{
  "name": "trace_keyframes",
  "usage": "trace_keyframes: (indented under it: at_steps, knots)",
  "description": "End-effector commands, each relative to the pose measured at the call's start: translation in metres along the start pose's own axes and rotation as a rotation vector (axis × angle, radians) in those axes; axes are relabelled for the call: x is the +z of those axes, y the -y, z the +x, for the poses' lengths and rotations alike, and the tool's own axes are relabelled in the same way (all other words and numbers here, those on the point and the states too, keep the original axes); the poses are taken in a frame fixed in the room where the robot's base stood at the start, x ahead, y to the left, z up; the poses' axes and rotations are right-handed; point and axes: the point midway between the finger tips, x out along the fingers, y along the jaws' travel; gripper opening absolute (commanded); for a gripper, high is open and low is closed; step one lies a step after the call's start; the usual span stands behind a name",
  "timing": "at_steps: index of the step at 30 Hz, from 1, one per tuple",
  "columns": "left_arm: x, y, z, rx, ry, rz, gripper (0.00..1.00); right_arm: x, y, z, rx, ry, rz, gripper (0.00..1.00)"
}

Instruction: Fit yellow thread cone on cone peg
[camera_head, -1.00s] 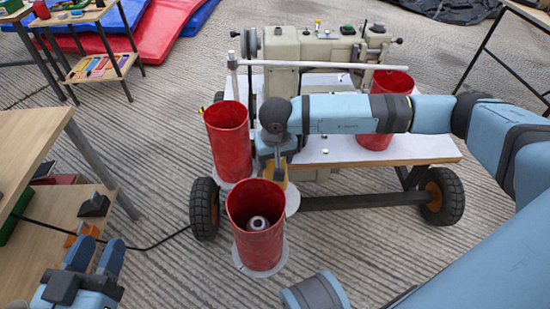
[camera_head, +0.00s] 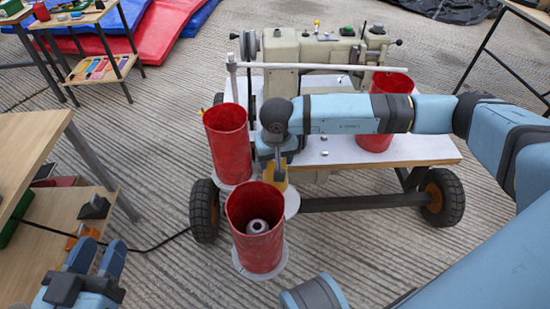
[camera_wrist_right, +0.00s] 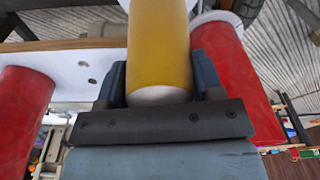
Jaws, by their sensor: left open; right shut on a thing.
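The yellow thread cone (camera_wrist_right: 158,48) is between the fingers of my right gripper (camera_wrist_right: 165,82), which is shut on it, in the right wrist view. In the head view only a small yellow part of the cone (camera_head: 279,179) shows below my right gripper (camera_head: 275,163). It is over or at a pale round disc (camera_head: 292,203), between two red open cylinders. The cone peg itself is hidden, and I cannot tell whether the cone touches it. My left gripper (camera_head: 96,262) is open and empty at the lower left of the head view.
Red cylinders stand close by: one in front (camera_head: 258,240) with a pale thing inside, one behind left (camera_head: 229,150), one farther right (camera_head: 382,134). A sewing machine (camera_head: 318,55) is on the white wheeled table (camera_head: 345,150). A wooden table (camera_head: 28,145) is at left.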

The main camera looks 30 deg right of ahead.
Motion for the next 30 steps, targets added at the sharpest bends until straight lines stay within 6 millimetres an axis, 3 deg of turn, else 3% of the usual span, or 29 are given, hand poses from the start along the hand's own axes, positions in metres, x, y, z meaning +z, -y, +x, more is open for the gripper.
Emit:
trace_keyframes:
  at_steps: [14,30]
  knots:
    - [-0.001,0.001,0.000,-0.003,-0.003,0.000,0.43,0.000,0.001,0.000,0.002,-0.002,0.000,0.14]
    - [0.005,0.003,-0.004,-0.005,-0.010,0.008,0.43,0.002,0.001,0.014,0.001,-0.002,0.000,0.14]
